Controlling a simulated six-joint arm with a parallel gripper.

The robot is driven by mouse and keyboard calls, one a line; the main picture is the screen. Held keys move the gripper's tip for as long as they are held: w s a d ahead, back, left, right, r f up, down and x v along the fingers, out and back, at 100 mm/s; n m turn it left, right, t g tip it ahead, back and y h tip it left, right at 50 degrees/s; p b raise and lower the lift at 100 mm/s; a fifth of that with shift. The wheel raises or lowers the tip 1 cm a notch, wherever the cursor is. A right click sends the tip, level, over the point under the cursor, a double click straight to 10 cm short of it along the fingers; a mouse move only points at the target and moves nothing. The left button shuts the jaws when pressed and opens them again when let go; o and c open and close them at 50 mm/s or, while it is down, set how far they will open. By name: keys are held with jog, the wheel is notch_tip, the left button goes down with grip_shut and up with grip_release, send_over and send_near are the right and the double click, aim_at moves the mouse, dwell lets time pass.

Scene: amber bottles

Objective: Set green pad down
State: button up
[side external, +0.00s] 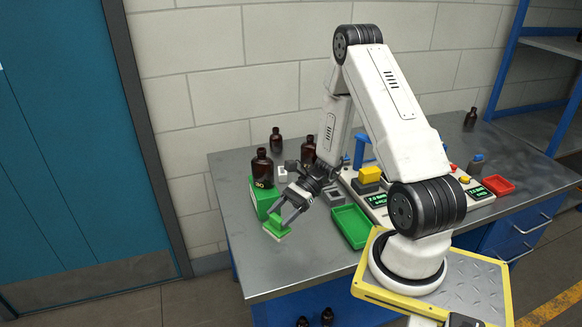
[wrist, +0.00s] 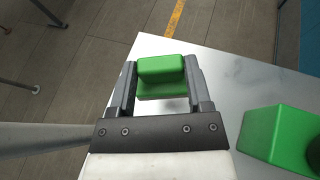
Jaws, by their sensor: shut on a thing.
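My gripper (side external: 284,214) is shut on the green pad (side external: 276,230), near the left end of the bench. In the wrist view the green pad (wrist: 161,72) sits between the two fingers of my gripper (wrist: 161,88). The pad is low over the metal bench top; I cannot tell whether its underside touches. A larger green block (side external: 260,205) stands just behind the pad, with an amber bottle (side external: 262,168) on top. The block also shows at the right of the wrist view (wrist: 272,138).
More amber bottles (side external: 276,141) stand behind. A green tray (side external: 351,226) lies to the right, near a panel with displays and a yellow block (side external: 370,174). A red tray (side external: 498,184) is farther right. The bench's (side external: 272,277) front left is bare, and its edge is close to the pad.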

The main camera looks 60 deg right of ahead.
jog(key=shift+f, duration=2.2)
jog(key=shift+f, duration=0.1)
jog(key=shift+f, duration=1.65)
jog(key=shift+f, duration=0.15)
jog(key=o, duration=1.3)
